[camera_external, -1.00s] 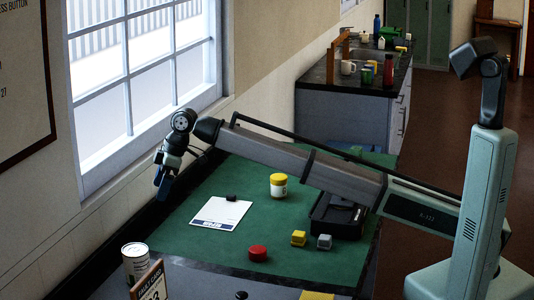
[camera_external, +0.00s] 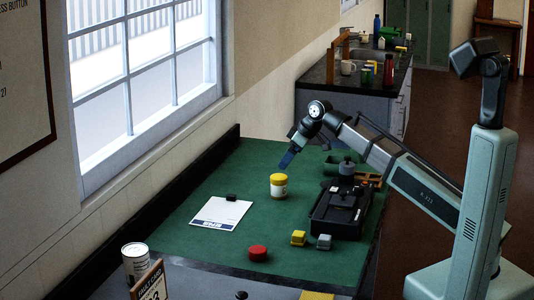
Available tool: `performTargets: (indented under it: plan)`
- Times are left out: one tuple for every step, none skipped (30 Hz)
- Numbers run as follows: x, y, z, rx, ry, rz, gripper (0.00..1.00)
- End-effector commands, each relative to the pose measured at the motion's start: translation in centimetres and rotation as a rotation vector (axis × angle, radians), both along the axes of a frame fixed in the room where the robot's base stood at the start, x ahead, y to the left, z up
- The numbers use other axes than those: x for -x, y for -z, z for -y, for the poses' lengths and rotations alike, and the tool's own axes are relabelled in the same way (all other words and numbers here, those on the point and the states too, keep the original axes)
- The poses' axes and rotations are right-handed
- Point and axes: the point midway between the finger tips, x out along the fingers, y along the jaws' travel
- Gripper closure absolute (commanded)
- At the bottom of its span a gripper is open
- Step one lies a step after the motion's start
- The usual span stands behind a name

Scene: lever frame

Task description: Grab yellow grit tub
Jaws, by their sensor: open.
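The yellow grit tub (camera_external: 278,186) is a small white jar with a yellow lid and a yellow band. It stands upright on the green mat (camera_external: 200,180), right of the clipboard. My gripper (camera_external: 286,161) is open, just above and behind the tub in the picture. Its fingers point down and left. I see no contact with the tub, but the exact gap is hard to judge from this angle. Nothing shows between the fingers.
A clipboard (camera_external: 220,213) lies left of the tub. A black tray (camera_external: 335,215) with dark parts is to its right. A red round piece (camera_external: 258,253), a yellow block (camera_external: 299,238) and a grey block (camera_external: 324,242) sit in front. A white can (camera_external: 135,262) stands front left.

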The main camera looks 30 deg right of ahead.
Motion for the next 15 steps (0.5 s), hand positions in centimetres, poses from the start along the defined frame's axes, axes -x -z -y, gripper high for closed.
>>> performTargets:
  plan:
    - [2.0,0.7,1.4,-0.012,0.016,0.015,0.08]
    - [2.8,0.9,1.8,-0.020,0.022,0.023,0.08]
    - [3.8,1.2,2.1,-0.032,0.028,0.036,0.08]
    - [4.5,1.4,2.3,-0.039,0.033,0.045,0.08]
    - [5.2,1.5,2.5,-0.048,0.038,0.055,0.08]
    - [5.9,1.7,2.8,-0.060,0.045,0.069,0.08]
    - [6.4,1.8,3.0,-0.069,0.051,0.078,0.08]
    - [6.8,1.9,3.1,-0.079,0.059,0.088,0.08]
    - [7.2,1.9,3.2,-0.092,0.067,0.100,0.08]
    - [7.3,1.9,3.2,-0.101,0.073,0.111,0.08]
    - [7.4,1.8,3.2,-0.112,0.080,0.120,0.08]
    - [7.3,1.6,3.2,-0.129,0.092,0.135,0.08]
    - [7.1,1.4,3.1,-0.143,0.102,0.147,0.08]
    - [6.7,1.1,3.0,-0.153,0.109,0.157,0.08]
    - [6.3,0.9,2.8,-0.165,0.118,0.168,0.08]
